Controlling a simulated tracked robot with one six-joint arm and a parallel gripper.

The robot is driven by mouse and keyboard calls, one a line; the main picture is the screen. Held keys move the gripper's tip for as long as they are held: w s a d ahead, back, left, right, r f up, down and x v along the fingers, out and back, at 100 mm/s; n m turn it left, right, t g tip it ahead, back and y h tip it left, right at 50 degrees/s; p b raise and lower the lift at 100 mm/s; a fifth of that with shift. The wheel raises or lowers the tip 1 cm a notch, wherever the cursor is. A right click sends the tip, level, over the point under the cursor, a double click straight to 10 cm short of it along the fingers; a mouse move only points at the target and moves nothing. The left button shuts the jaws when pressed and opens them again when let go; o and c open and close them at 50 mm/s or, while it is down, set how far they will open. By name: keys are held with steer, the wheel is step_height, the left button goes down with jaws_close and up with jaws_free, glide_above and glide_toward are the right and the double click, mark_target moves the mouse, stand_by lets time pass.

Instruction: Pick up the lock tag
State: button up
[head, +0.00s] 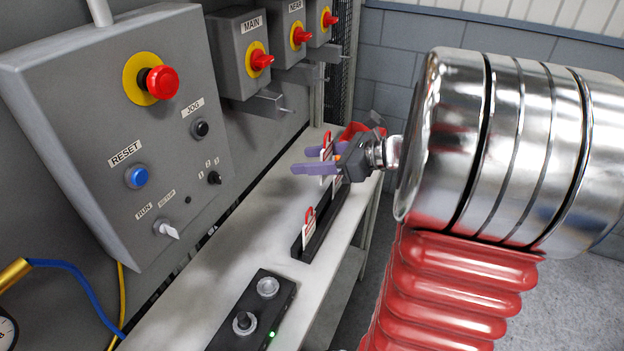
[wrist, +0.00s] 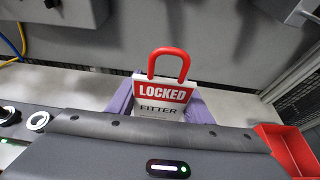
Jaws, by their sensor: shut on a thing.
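The lock tag (wrist: 165,94) is a white and red card reading LOCKED and FITTER, with a red shackle on top. It stands between the purple fingers of my gripper (wrist: 160,104), which is shut on it. In the head view my gripper (head: 304,160) is over the far part of the bench, and the held tag (head: 327,148) shows partly between the fingers. The tag's lower part is hidden in the wrist view, so I cannot tell whether it is clear of the rack. Another red and white tag (head: 309,232) stands in the near part of the black rack (head: 322,226).
A red bin (head: 354,130) sits behind my gripper, and also shows at right in the wrist view (wrist: 284,146). A black box with knobs (head: 254,310) lies on the near bench. The control panel (head: 110,140) and isolator switches (head: 242,60) line the left wall. Bare bench (head: 235,235) lies left of the rack.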

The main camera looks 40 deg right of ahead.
step_height(320, 180, up, 4)
steer(key=shift+f, duration=0.1)
steer(key=shift+s, duration=0.1)
stand_by(1.8)
